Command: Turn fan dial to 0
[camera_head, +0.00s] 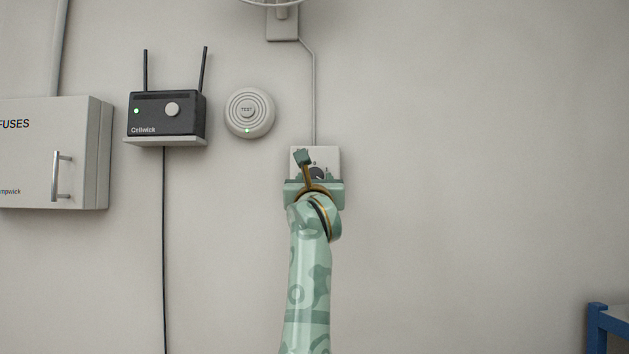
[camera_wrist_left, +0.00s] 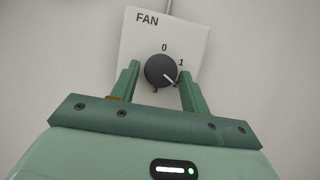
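The fan panel (camera_head: 327,155) is a white plate on the wall, partly hidden by my left gripper in the head view. In the left wrist view the panel (camera_wrist_left: 196,42) reads FAN, with 0 at the top, 1 at the right and 3 at the bottom. Its round dark dial (camera_wrist_left: 158,68) has a light pointer line aimed to the lower right, close to the partly covered 2. My left gripper (camera_wrist_left: 160,72) is open, one finger on each side of the dial, with gaps visible. In the head view only part of the dial (camera_head: 317,172) shows. My right gripper is out of view.
A conduit (camera_head: 314,95) runs up from the panel to the fan guard (camera_head: 270,2). A round TEST alarm (camera_head: 249,128), a Cellwick router (camera_head: 170,122) and a fuse box (camera_head: 40,150) are to the left. The wall right of the panel is clear.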

